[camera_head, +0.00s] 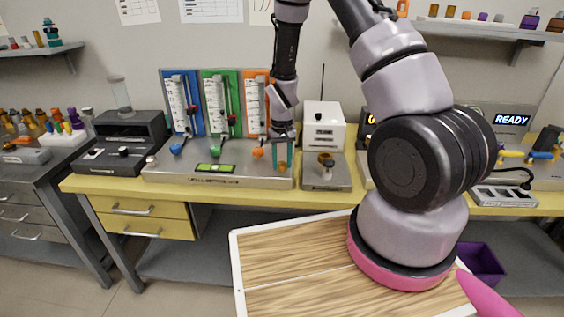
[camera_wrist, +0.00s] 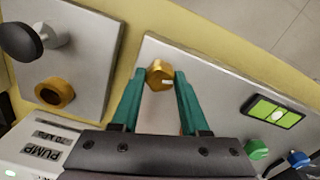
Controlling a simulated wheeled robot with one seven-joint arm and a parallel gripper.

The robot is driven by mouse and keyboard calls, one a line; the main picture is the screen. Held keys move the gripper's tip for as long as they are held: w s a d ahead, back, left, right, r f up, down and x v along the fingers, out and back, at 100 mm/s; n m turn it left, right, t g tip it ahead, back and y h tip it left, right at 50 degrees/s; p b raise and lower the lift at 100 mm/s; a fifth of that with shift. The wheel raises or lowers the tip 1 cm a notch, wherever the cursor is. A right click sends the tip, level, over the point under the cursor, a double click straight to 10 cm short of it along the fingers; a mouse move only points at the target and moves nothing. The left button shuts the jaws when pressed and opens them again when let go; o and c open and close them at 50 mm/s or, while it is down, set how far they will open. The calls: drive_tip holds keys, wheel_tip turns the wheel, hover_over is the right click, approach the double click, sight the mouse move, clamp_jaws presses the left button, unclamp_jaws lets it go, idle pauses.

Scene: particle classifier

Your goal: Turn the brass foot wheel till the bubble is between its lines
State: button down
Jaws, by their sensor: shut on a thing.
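The brass foot wheel (camera_wrist: 159,75) is a small faceted knob at the edge of the grey metal base plate (camera_wrist: 215,80). My gripper (camera_wrist: 158,82) has its teal fingers on both sides of the wheel and is shut on it.
Blue, green and orange gauge panels (camera_head: 220,97) stand behind the plate, with coloured knobs in front. Close by on the right are a white pump box (camera_head: 323,122) and a grey plate with a brass ring (camera_wrist: 54,93). A wooden board (camera_head: 290,262) lies in the foreground.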

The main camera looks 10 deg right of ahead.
sight(282, 163)
idle(0.3)
drive_tip(key=shift+c, duration=2.1)
unclamp_jaws()
drive_tip(key=shift+r, duration=0.1)
wheel_tip(282, 163, up, 11)
drive_tip(key=shift+f, duration=0.2)
